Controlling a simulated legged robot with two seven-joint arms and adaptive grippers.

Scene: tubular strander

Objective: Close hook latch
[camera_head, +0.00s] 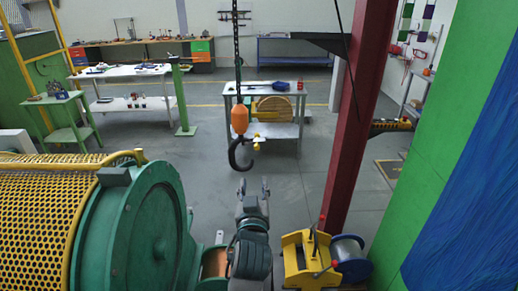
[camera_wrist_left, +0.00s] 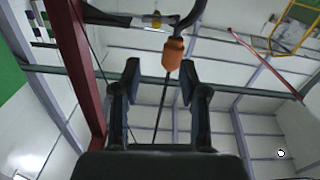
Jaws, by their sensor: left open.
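The crane hook (camera_head: 236,158) is dark and hangs by a chain under an orange block (camera_head: 239,119) in the middle of the head view. Its small yellow latch (camera_head: 256,144) sits at the right of the hook; whether it is closed is too small to tell. My left gripper (camera_head: 253,187) points up below the hook, open and empty, apart from it. In the left wrist view the hook (camera_wrist_left: 190,15), the orange block (camera_wrist_left: 173,53) and the latch (camera_wrist_left: 155,20) show inverted, beyond the open fingers (camera_wrist_left: 160,76). My right gripper is out of view.
A green drum with yellow mesh (camera_head: 135,230) stands at the left. A dark red column (camera_head: 355,120) and a yellow spool stand (camera_head: 303,258) stand right of my left arm. A metal table (camera_head: 283,88) stands behind the hook. The floor between is clear.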

